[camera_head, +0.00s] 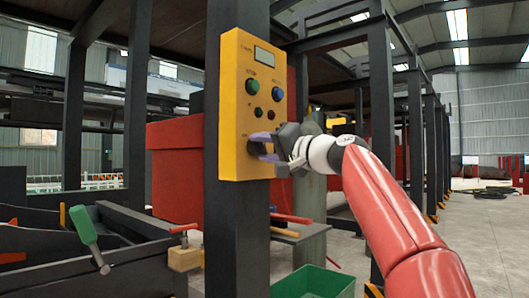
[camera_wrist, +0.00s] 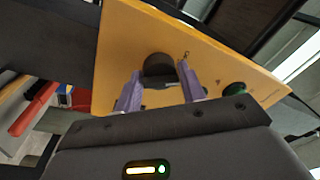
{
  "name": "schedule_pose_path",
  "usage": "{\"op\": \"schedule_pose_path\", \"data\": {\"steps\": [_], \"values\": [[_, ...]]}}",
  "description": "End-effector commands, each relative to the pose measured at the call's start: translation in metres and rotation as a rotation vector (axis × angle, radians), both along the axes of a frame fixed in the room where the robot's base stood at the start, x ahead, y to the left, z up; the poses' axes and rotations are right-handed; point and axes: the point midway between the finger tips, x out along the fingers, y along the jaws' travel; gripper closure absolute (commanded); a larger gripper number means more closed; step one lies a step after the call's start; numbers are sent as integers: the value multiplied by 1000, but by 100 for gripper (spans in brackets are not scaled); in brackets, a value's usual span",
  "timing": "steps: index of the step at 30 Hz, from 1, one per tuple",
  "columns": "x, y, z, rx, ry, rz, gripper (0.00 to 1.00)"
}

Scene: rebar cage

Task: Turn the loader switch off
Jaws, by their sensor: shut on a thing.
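A yellow control panel (camera_head: 233,110) is fixed upright on a dark post and shows tilted in the wrist view (camera_wrist: 125,50). It carries a small display, a green button (camera_head: 252,86), a blue button (camera_head: 278,92) and smaller ones below. The dark rotary loader switch (camera_head: 254,148) is low on the panel. In the wrist view the black knob (camera_wrist: 158,66) lies between the two purple fingers. My gripper (camera_head: 264,147) reaches in from the right and is shut on this knob. The knob's pointing direction is hard to tell.
A dark steel post (camera_head: 235,240) stands behind the panel. A red box (camera_head: 176,170) is to its left. A green-handled lever (camera_head: 84,226) rises at lower left. A green bin (camera_head: 315,281) sits low in front. Open floor lies to the right.

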Motion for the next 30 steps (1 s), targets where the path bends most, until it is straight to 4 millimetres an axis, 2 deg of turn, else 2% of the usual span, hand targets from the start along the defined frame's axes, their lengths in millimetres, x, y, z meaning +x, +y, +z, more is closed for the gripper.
{"op": "schedule_pose_path", "data": {"steps": [1,15,30], "values": [[3,0,-6,-28,-23,3,83],[4,-1,-5,-188,-229,2,83],[4,-1,-4,-215,-264,0,83]]}}
